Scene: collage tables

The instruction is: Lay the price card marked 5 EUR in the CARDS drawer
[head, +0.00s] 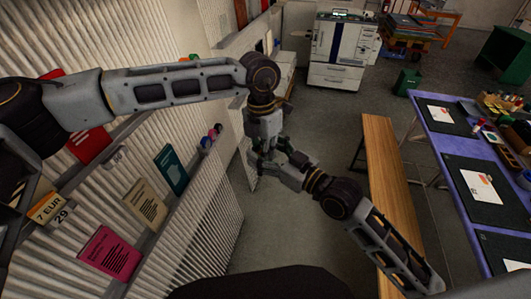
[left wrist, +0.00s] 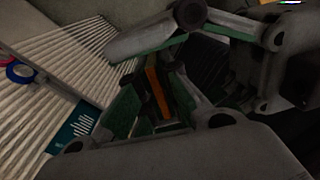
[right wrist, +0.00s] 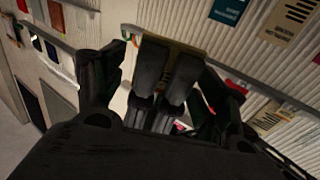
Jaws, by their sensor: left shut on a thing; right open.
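My left gripper (head: 270,156) is shut on a thin orange card (left wrist: 154,92), seen nearly edge-on between the fingers in the left wrist view. Its print is not visible, so I cannot read a price on it. My right gripper (head: 286,166) is open and close to the left one; the two overlap in the head view. In the right wrist view, the open right fingers (right wrist: 155,90) stand either side of dark finger parts and a tan panel (right wrist: 195,48). No drawer marked CARDS can be read in any view.
A card reading 7 EUR (head: 46,205) is at the left, near a ribbed wall with booklets, including a magenta one (head: 108,254) and a teal one (head: 171,170). A wooden bench (head: 385,170) and a purple table (head: 445,145) with dark mats stand at the right. Floor lies open between.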

